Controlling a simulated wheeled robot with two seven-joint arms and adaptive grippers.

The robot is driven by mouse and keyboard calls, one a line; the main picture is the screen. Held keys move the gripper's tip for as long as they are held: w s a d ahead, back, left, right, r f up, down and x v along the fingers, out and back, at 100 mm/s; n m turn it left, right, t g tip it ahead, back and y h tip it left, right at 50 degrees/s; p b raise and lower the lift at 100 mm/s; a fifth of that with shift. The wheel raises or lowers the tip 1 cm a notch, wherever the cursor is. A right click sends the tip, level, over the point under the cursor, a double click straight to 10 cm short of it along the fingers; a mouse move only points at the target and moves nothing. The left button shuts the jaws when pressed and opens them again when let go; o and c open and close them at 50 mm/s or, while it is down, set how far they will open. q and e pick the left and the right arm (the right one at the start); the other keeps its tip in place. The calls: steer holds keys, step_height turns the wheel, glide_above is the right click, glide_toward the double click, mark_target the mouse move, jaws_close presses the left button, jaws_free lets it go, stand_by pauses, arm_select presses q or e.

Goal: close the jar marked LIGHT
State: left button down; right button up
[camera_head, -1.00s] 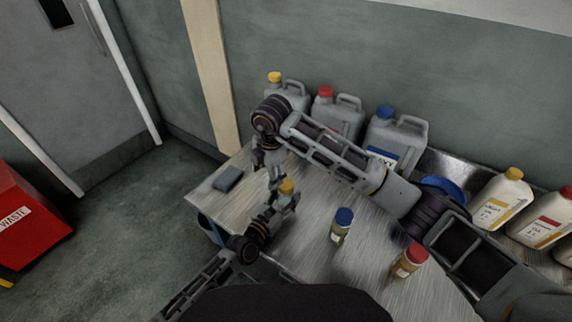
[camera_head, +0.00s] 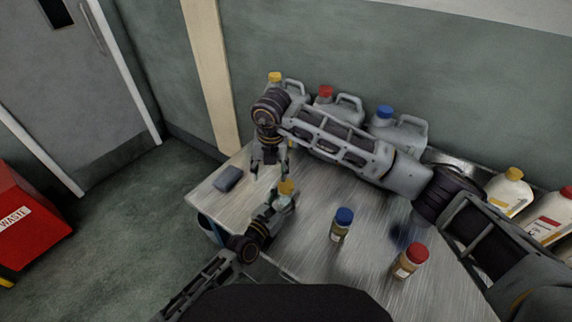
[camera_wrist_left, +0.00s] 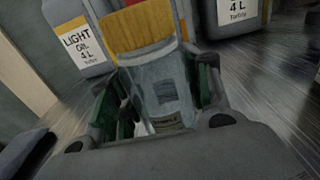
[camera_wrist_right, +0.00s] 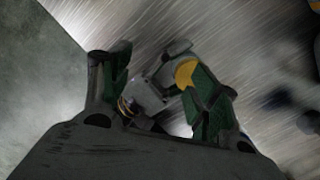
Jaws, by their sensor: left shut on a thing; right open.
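A small clear jar with a yellow lid (camera_head: 286,187) is held upright by my left gripper (camera_head: 274,205) above the left part of the table. In the left wrist view the jar body (camera_wrist_left: 165,88) sits between the green finger pads, and its ribbed yellow lid (camera_wrist_left: 147,38) is on top. The jar's label cannot be read. My right gripper (camera_head: 269,168) is open and empty, just above and to the left of the lid, apart from it. In the right wrist view part of the yellow lid (camera_wrist_right: 186,72) shows behind the right finger.
A jar with a blue lid (camera_head: 342,224) and one with a red lid (camera_head: 411,261) stand on the table (camera_head: 310,258). A dark block (camera_head: 228,179) lies at the left edge. A yellow-capped canister (camera_wrist_left: 80,45) marked LIGHT OIL and other canisters stand at the back. My right arm spans the table.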

mark_target(286, 184)
steer(key=d+n, duration=0.1)
steer(key=n, duration=0.4)
steer(key=d+r+n, duration=0.1)
steer(key=n, duration=0.4)
steer(key=d+n, duration=0.1)
steer(key=n, duration=0.4)
steer(key=shift+s+d+r+g+h, duration=0.1)
steer(key=shift+d+r+g+h, duration=0.1)
steer(key=shift+r+g+h, duration=0.15)
steer(key=shift+d+r+n+g, duration=0.15)
steer(key=shift+d+n, duration=0.1)
steer(key=shift+n, duration=0.6)
steer(key=shift+d+r+n, duration=0.1)
steer(key=shift+d+n, duration=0.1)
steer(key=shift+n, duration=0.6)
steer(key=shift+d+r+n+g, duration=0.15)
steer(key=shift+d+n, duration=0.1)
steer(key=shift+n, duration=0.6)
steer(key=shift+f, duration=0.1)
steer(key=shift+f, duration=3.95)
